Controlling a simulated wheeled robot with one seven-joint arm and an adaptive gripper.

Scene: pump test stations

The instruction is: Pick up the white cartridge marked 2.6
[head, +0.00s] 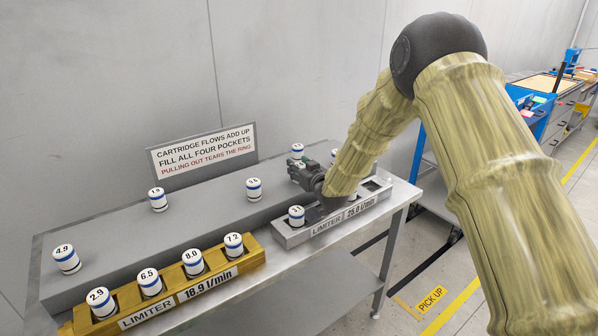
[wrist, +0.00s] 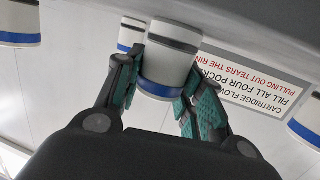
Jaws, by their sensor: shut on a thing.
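My gripper (head: 303,172) is over the grey shelf at the far right, and its fingers show in the wrist view (wrist: 160,85). It is shut on a white cartridge with a blue band (wrist: 172,62). The fingers clasp its sides, and its marking is not readable there. In the head view the gripper largely hides the held cartridge. I cannot read 2.6 for certain on any cartridge. One on the shelf left of my gripper (head: 253,190) has small, unclear digits. Another cartridge (head: 297,150) stands just behind my gripper.
The grey 25.0 l/min limiter block (head: 327,228) holds a cartridge marked 3.1 (head: 296,215). The gold 18.9 l/min limiter (head: 215,281) holds 2.9, 6.5, 8.0 and 7.2. Cartridges marked 1.9 (head: 158,199) and 4.9 (head: 66,259) stand on the shelf. A sign (head: 203,150) stands behind.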

